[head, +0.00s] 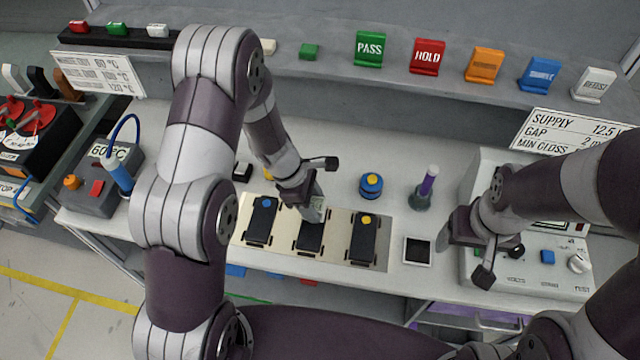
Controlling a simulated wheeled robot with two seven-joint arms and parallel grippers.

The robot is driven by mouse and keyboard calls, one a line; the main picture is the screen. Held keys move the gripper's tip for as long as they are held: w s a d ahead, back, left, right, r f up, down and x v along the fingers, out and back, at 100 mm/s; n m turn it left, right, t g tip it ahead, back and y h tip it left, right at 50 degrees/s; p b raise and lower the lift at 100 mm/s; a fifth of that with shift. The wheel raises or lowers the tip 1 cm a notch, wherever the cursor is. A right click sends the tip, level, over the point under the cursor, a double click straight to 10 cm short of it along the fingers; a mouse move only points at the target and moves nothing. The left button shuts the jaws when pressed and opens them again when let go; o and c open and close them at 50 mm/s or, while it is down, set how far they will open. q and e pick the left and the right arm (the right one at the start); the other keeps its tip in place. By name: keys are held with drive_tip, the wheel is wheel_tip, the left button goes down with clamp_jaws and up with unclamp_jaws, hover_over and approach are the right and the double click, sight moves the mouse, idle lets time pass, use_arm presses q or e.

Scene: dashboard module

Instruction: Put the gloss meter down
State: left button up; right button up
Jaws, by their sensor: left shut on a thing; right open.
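My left gripper (308,193) is shut on a small grey-green thing (316,209), which I take to be the gloss meter. The gripper and arm hide much of it. It is over the far end of the middle black module (310,237) on the beige plate (337,218); I cannot tell whether it touches the module. My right gripper (474,250) is open and empty, above the left front of the test unit on the right.
Black modules with blue (263,221) and yellow (363,240) dots flank the middle one. The test unit (545,285) fills the bench's right end.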

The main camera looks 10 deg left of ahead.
use_arm(q)
drive_tip(key=s, duration=0.2)
drive_tip(key=s+b, duration=0.1)
drive_tip(key=s, duration=0.1)
drive_tip(key=s+d+b, duration=0.1)
drive_tip(key=s, duration=0.1)
drive_tip(key=d+r+b, duration=0.1)
drive_tip(key=d+r, duration=0.9)
drive_tip(key=b, duration=0.1)
approach(320, 233)
drive_tip(key=shift+d+r, duration=0.1)
drive_tip(key=shift+d, duration=0.65)
wheel_tip(320, 233, down, 4)
drive_tip(key=shift+r+b, duration=0.1)
drive_tip(key=shift+b, duration=0.4)
use_arm(e)
wheel_tip(320, 233, down, 6)
drive_tip(key=shift+f, duration=0.1)
use_arm(q)
drive_tip(key=shift+f, duration=0.25)
drive_tip(key=o, duration=1.1)
use_arm(e)
drive_tip(key=shift+f, duration=0.1)
